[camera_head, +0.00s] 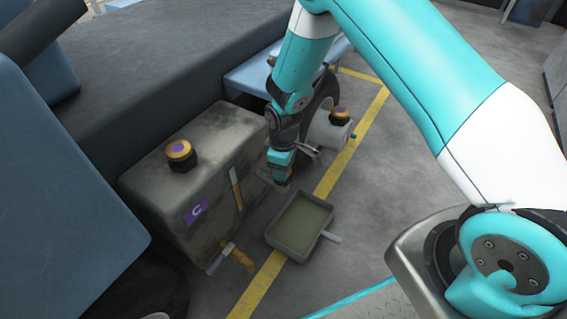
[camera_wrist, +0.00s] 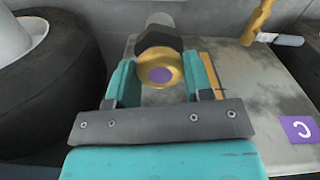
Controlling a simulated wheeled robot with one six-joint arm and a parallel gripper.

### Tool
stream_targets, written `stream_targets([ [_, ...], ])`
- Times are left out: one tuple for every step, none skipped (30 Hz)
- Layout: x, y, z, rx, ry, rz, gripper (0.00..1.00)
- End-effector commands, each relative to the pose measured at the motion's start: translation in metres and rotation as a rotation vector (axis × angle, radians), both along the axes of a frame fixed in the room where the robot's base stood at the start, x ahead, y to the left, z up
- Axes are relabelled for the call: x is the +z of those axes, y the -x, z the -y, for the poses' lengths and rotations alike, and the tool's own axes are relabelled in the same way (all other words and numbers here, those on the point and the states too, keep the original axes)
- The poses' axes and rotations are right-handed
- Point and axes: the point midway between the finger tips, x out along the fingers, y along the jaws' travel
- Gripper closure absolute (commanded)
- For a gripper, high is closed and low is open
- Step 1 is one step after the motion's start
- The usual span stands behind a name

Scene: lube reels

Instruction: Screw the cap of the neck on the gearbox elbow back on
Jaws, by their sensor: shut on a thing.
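My gripper (camera_head: 283,182) is low beside the right end of the grey gearbox housing (camera_head: 150,185). In the wrist view, my gripper's fingers (camera_wrist: 164,78) are on both sides of a yellow cap (camera_wrist: 148,61) with a purple disc (camera_wrist: 161,75), shut on it. The cap lines up with a black hexagonal neck (camera_wrist: 158,42) directly behind it, on a grey pipe (camera_wrist: 160,20). I cannot tell whether the cap is fully seated. The head view does not show the held cap clearly, as my gripper covers that spot.
Another yellow cap (camera_head: 179,149) tops the housing. A third cap (camera_head: 340,114) sits on a pale cylinder (camera_head: 327,132) by the wheel. A purple C label (camera_head: 196,211), an amber tap (camera_head: 236,254) and a drip tray (camera_head: 276,248) are nearby.

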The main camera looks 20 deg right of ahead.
Motion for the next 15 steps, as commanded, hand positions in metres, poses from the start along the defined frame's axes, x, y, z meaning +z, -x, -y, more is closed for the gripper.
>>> stream_targets([
  [0.0003, -0.0001, -0.0001, -0.003, 0.0, 0.0, 0.83],
  [0.0002, -0.0001, -0.0001, -0.003, 0.0, 0.0, 0.83],
  [0.0001, -0.0001, -0.0001, -0.002, 0.0, 0.0, 0.83],
  [0.0001, -0.0001, -0.0001, -0.002, 0.0, 0.0, 0.83],
  [0.0001, -0.0001, -0.0001, -0.001, 0.0, 0.0, 0.83],
  [0.0002, -0.0001, -0.0001, -0.001, 0.0, 0.0, 0.83],
  [0.0003, -0.0001, -0.0001, -0.004, 0.0, 0.0, 0.83],
  [0.0007, -0.0001, -0.0001, -0.014, 0.0, 0.0, 0.83],
  [0.0014, 0.0, -0.0001, -0.042, 0.0, 0.0, 0.83],
  [0.0021, 0.0001, -0.0002, -0.074, 0.0, 0.0, 0.83],
  [0.0026, 0.0002, -0.0002, -0.114, -0.001, -0.001, 0.83],
  [0.0029, 0.0005, -0.0003, -0.175, 0.0, -0.002, 0.83],
  [0.0028, 0.0007, -0.0003, -0.221, 0.0, -0.002, 0.83],
  [0.0026, 0.0007, -0.0004, -0.267, 0.0, -0.002, 0.83],
  [0.0024, 0.0007, -0.0005, -0.321, 0.0, -0.002, 0.83],
])
